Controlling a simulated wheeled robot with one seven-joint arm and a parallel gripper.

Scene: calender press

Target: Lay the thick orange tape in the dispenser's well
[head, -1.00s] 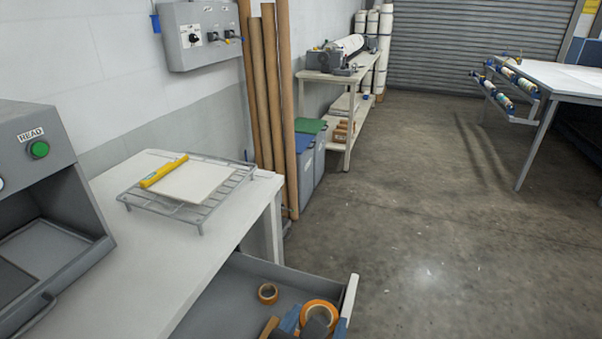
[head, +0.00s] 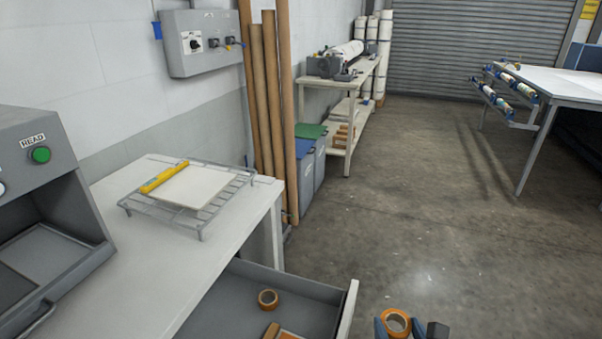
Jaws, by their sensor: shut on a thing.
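My gripper (head: 399,328) is at the bottom edge of the head view, right of the open drawer, over the floor. It is shut on a thick orange tape roll (head: 397,314), with blue fingers on either side of it. A smaller orange tape roll (head: 268,297) lies in the open grey drawer (head: 225,310). I cannot make out the dispenser for certain; a small dark item (head: 347,76) stands on the far bench (head: 369,73), too small to tell.
The near worktop (head: 190,245) carries a wire rack (head: 232,195) with a white slab and a yellow bar. Brown tubes and bins (head: 312,155) stand by the wall. A grey machine (head: 322,66) with a white roll sits on the far bench. The central floor is open.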

